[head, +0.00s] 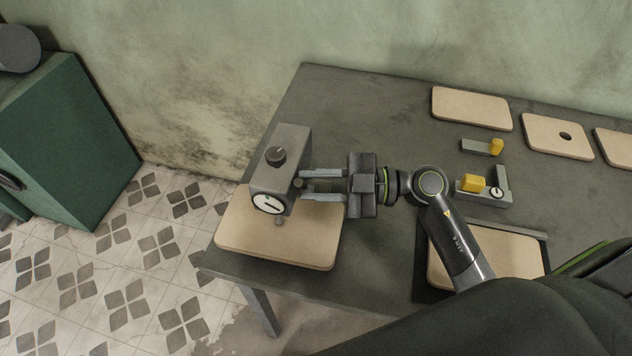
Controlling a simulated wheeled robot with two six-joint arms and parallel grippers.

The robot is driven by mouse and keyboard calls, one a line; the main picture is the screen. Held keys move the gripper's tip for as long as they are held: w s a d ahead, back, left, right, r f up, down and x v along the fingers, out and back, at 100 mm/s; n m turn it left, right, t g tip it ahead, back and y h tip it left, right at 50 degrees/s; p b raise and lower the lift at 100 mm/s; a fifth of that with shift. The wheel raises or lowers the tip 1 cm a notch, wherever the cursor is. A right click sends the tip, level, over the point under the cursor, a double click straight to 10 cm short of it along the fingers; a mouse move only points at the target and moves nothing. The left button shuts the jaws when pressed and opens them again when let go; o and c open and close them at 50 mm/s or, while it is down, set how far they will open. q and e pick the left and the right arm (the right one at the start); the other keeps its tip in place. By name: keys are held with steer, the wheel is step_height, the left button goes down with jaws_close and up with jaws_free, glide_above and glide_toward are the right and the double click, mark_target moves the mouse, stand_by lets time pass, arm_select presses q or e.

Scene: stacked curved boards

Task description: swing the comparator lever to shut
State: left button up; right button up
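A grey box-shaped device (280,160) with a dark knob on top and a white dial on its front stands or hangs over the near-left board (300,247); it looks like the comparator. A short stem shows under it, above the board. My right gripper (299,185) reaches it from the right, its two fingers apart with a gap between them. The fingertips are at the device's right side, where a small grey part shows; contact is unclear. No separate lever can be made out clearly. My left gripper is not in view.
A smaller grey fixture (493,198) with a yellow block and dial sits on the dark table (370,120). A grey piece with a yellow end (482,147) lies behind it. Boards lie at the back right (471,108) and in a dark tray (421,288). A green cabinet (75,140) stands left.

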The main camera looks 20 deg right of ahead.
mark_target(291, 206)
jaws_close()
steer(key=shift+n, duration=0.3)
steer(key=shift+s+a+f+n+h+p, duration=0.15)
steer(key=shift+s+n+p, duration=0.15)
steer(key=shift+n, duration=0.25)
steer(key=shift+s+a+f+n+h+p, duration=0.15)
steer(key=shift+n+p, duration=0.2)
steer(key=shift+n, duration=0.2)
steer(key=shift+s+a+f+n+h, duration=0.15)
steer(key=shift+f+n, duration=0.1)
steer(key=shift+n, duration=0.3)
steer(key=shift+s+a+f+n+h, duration=0.1)
steer(key=shift+s+f+n+h, duration=0.1)
steer(key=shift+n, duration=0.35)
steer(key=shift+s+a+f+n+h, duration=0.15)
steer(key=shift+f+n, duration=0.15)
steer(key=shift+n, duration=0.25)
steer(key=shift+s+d+f+n+h, duration=0.1)
steer(key=shift+f+n, duration=0.15)
steer(key=shift+n, duration=0.3)
steer(key=shift+f, duration=0.1)
steer(key=shift+o, duration=1.6)
jaws_free()
